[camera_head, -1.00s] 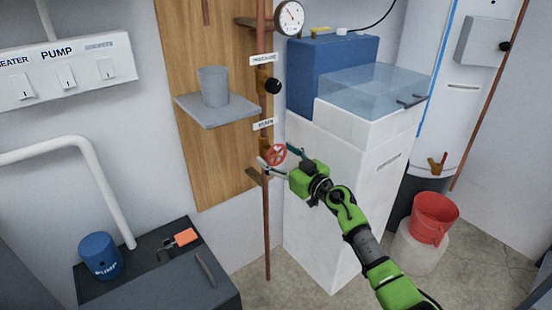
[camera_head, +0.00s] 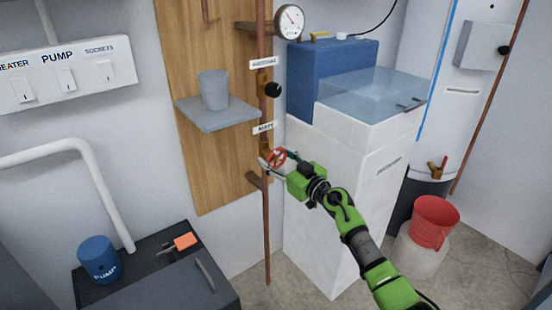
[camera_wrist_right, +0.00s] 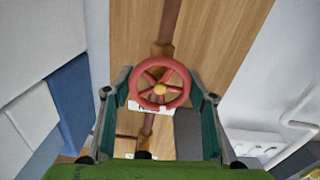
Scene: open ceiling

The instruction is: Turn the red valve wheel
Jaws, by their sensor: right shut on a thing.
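The red valve wheel (camera_head: 277,158) sits on a brass valve on the copper pipe (camera_head: 267,215), just below a small white label. In the right wrist view the wheel (camera_wrist_right: 160,88) faces the camera, with its round rim, spokes and yellowish hub showing. My right gripper (camera_head: 275,161) is at the wheel, with one finger on each side of the rim. The wrist view shows its green-grey fingers (camera_wrist_right: 160,98) left and right of the wheel, shut on it. The exact contact points are hard to see. My left gripper is not in view.
Above the wheel are a black knob (camera_head: 273,89) and a pressure gauge (camera_head: 289,21). A grey shelf (camera_head: 218,117) with a grey cup (camera_head: 213,90) is to the left. A white cabinet (camera_head: 330,215) stands close to the right of the pipe. A red bucket (camera_head: 436,222) is farther right.

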